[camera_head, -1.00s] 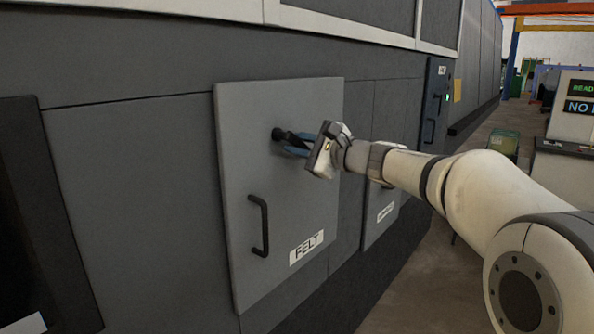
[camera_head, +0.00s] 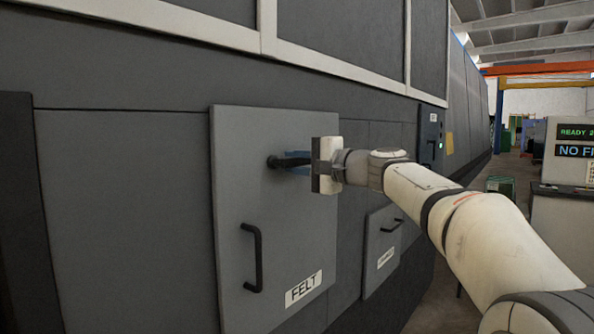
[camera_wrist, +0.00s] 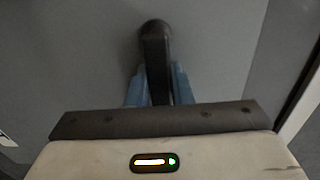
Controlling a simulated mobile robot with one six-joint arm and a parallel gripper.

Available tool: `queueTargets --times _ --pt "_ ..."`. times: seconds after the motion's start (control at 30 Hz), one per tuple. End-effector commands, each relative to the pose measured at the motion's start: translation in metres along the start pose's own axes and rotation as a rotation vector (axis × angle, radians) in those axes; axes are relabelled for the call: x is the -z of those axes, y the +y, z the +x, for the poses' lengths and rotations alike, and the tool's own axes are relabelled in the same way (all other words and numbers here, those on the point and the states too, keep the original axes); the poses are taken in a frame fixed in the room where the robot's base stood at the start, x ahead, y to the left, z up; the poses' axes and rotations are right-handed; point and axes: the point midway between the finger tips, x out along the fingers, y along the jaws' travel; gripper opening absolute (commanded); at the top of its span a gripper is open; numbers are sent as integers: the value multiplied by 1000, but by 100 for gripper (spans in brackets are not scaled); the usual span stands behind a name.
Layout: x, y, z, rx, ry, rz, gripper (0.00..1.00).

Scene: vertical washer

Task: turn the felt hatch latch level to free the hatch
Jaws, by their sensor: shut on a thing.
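The felt hatch (camera_head: 235,190) is a light grey door marked FELT in the head view, and it looks closed. Its black latch (camera_head: 274,162) sits at the upper right of the door, and its lever points right, about level. My gripper (camera_head: 294,164) is shut on the latch lever, its blue fingers partly hidden behind the lever and the gripper body. In the wrist view, the dark latch lever (camera_wrist: 155,52) runs from its round pivot down between the blue fingers of my gripper (camera_wrist: 158,78). The lever's outer end is hidden by the gripper body.
A black handle (camera_head: 252,258) is on the hatch, below the latch. A control panel (camera_head: 431,135) is farther along the machine.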

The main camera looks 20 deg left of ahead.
Motion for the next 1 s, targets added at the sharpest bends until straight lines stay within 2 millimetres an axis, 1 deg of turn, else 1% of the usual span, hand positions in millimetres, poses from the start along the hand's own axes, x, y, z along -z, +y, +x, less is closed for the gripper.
queueTargets --times 0.03,0.47,0.5,0.7,0.77,1.0 --pt "0 2 1 -4 -3 -7 0" --pt "-1 1 1 -4 -3 -17 0" --pt "-1 1 1 -4 -3 -17 22" --pt "0 1 1 -2 -2 -15 38" --pt "0 0 1 -2 -2 -15 42" --pt "0 0 -1 -1 -1 -14 42"
